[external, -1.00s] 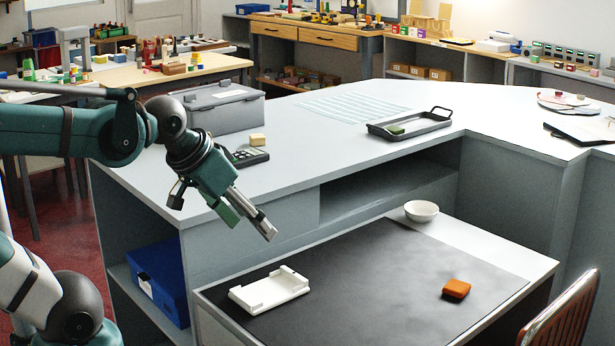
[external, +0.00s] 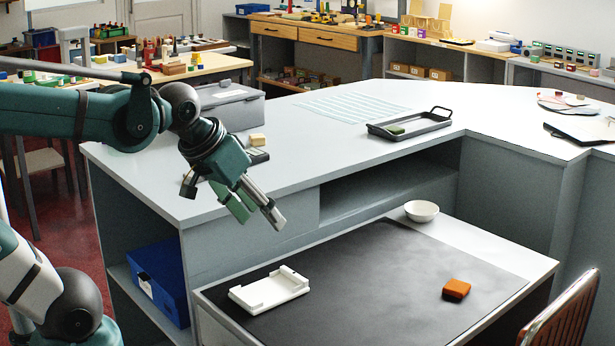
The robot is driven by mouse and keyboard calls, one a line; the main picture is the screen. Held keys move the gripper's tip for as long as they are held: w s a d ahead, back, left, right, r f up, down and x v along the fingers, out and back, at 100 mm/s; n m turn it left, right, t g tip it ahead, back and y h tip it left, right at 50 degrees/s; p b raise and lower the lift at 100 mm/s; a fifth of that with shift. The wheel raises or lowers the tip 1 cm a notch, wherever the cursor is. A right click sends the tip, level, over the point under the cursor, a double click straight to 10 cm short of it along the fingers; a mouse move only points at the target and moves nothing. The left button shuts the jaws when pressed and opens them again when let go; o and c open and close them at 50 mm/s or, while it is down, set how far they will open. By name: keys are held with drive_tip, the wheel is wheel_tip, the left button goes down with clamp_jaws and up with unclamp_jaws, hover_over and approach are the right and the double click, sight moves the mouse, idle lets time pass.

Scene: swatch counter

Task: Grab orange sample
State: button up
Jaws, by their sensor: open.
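The orange sample (external: 456,289) is a small rounded block lying on the right part of the black mat (external: 390,265) on the lower desk. My gripper (external: 262,218) is open and empty. It hangs in the air in front of the grey counter's edge, up and to the left of the sample and well apart from it. Its fingers point down and to the right. Nothing hides the sample.
A white open holder (external: 270,291) lies on the mat's left part. A white bowl (external: 421,211) stands at the desk's back edge. The raised grey counter (external: 290,165) stands behind the desk. A chair (external: 565,315) is at the lower right. The mat's middle is clear.

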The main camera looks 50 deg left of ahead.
drive_tip(key=w+d+r+n+g+p, duration=0.1)
drive_tip(key=w+d+r+n+p, duration=0.15)
drive_tip(key=w, duration=0.35)
drive_tip(key=w+d+r+n+g+p, duration=0.1)
drive_tip(key=w+d+r+n, duration=0.15)
drive_tip(key=w, duration=0.25)
drive_tip(key=n+g+p, duration=0.5)
drive_tip(key=n+p, duration=0.4)
drive_tip(key=n, duration=0.5)
hover_over(458, 286)
wheel_tip(458, 286, down, 17)
drive_tip(key=shift+w+f+n, duration=0.1)
drive_tip(key=shift+f+n, duration=0.15)
drive_tip(key=shift+n, duration=0.05)
drive_tip(key=shift+f, duration=1.25)
drive_tip(key=shift+f+b, duration=0.55)
drive_tip(key=shift+f, duration=2.05)
